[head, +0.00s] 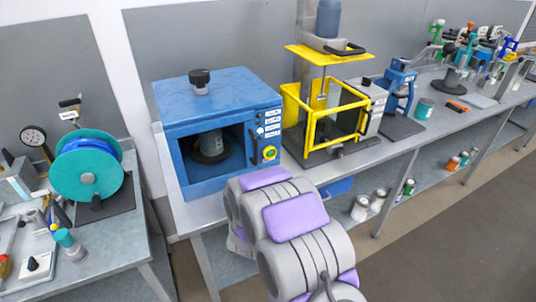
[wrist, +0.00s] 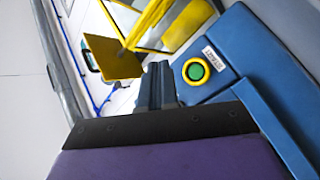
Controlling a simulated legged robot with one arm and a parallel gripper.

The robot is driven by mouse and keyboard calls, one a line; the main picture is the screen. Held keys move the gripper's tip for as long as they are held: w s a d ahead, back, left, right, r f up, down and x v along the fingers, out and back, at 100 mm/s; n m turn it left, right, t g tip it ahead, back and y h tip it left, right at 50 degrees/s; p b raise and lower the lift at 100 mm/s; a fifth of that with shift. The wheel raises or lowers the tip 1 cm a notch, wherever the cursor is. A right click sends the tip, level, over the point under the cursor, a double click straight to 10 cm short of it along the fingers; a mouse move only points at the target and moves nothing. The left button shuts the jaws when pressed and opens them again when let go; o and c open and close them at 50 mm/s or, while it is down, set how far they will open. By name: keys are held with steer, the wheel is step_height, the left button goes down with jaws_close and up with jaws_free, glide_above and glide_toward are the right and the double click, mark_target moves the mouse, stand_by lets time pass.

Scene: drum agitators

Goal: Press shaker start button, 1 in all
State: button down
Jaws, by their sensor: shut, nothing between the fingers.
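The blue shaker (head: 220,103) is a box with an open front, standing on the grey bench. A dark cylinder (head: 211,145) is inside it. Its green start button (head: 269,152) in a yellow ring is low on the right front panel. In the wrist view the button (wrist: 196,70) lies just right of my gripper's fingertips (wrist: 158,70), beside a white START label (wrist: 213,53). The fingers are shut and empty. They look apart from the button, but I cannot tell the exact gap. In the head view my gripper is hidden behind my grey and purple arm.
A yellow-framed mixer (head: 325,110) stands right of the shaker, close to the button side. A teal reel (head: 88,168) is on the left bench. White containers (head: 361,208) sit on the lower shelf. Several tools and machines fill the bench's far end.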

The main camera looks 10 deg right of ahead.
mark_target(270, 152)
steer(key=w+a+p, duration=0.1)
steer(key=w+p, duration=0.1)
steer(key=w, duration=0.6)
steer(key=shift+a, duration=0.4)
steer(key=shift+a, duration=0.35)
steer(key=shift+d, duration=0.25)
steer(key=shift+w+a+r+p, duration=0.25)
steer(key=shift+w+p, duration=0.3)
steer(key=shift+p, duration=0.45)
stand_by(1.4)
